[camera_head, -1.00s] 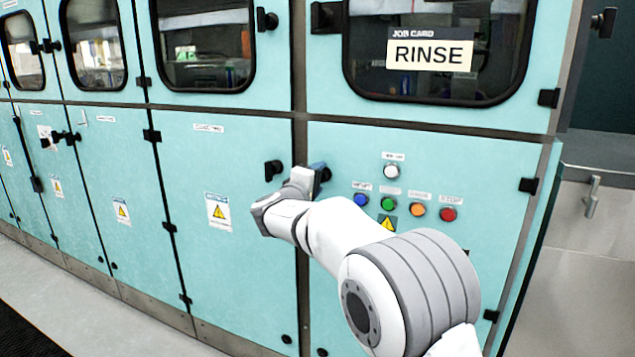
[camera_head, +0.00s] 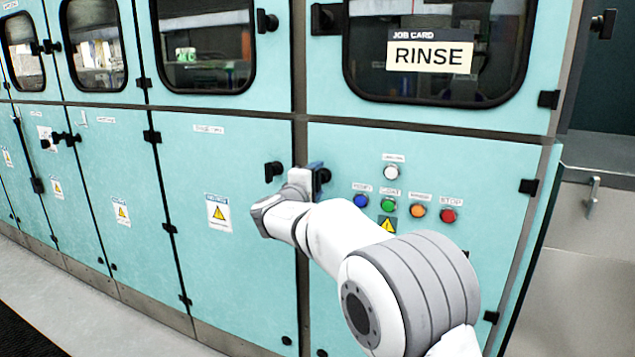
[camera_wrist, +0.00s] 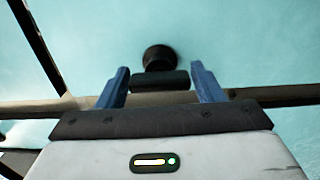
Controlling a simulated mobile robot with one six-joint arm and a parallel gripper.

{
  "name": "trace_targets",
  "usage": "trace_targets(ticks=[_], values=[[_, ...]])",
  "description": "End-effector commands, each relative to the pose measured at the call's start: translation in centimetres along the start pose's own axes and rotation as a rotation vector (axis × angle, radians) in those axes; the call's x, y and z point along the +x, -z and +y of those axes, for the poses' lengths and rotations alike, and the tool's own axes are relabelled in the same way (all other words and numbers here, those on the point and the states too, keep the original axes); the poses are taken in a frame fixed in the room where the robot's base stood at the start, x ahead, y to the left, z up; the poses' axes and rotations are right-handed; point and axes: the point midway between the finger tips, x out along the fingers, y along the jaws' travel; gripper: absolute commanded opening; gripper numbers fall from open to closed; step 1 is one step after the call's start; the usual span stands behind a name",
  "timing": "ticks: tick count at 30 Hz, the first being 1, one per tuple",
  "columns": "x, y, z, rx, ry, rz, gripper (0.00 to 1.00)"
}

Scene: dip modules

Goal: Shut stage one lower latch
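A black latch (camera_head: 323,175) sits on the left edge of the lower teal door with the coloured buttons. In the wrist view, its round base and dark bar-shaped handle (camera_wrist: 160,80) lie between my blue fingertips, the bar running across from one towards the other. My gripper (camera_head: 316,166) is at this latch and partly hides it in the head view. In the wrist view my gripper (camera_wrist: 162,84) is open, a finger on each side of the handle, with narrow gaps showing. I cannot tell which stage number this door carries.
Another black latch (camera_head: 273,171) is close on the left, on the neighbouring lower door. White, blue, green, orange and red (camera_head: 448,215) buttons are to the right of my gripper. A RINSE card (camera_head: 430,56) hangs on the upper window. The floor in front is clear at left.

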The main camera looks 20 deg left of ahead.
Motion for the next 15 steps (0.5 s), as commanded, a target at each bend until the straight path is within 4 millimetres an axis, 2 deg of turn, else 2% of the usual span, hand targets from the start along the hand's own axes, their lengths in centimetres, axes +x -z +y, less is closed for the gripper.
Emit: trace_targets(ticks=[5, 11, 15], values=[[0.0, -0.01, -0.01, 0.001, 0.0, -0.001, 0.75], [-0.02, -0.02, -0.02, 0.002, 0.001, -0.001, 0.75], [-0.96, 0.03, 0.0, 0.002, 0.001, 0.0, 0.75]])
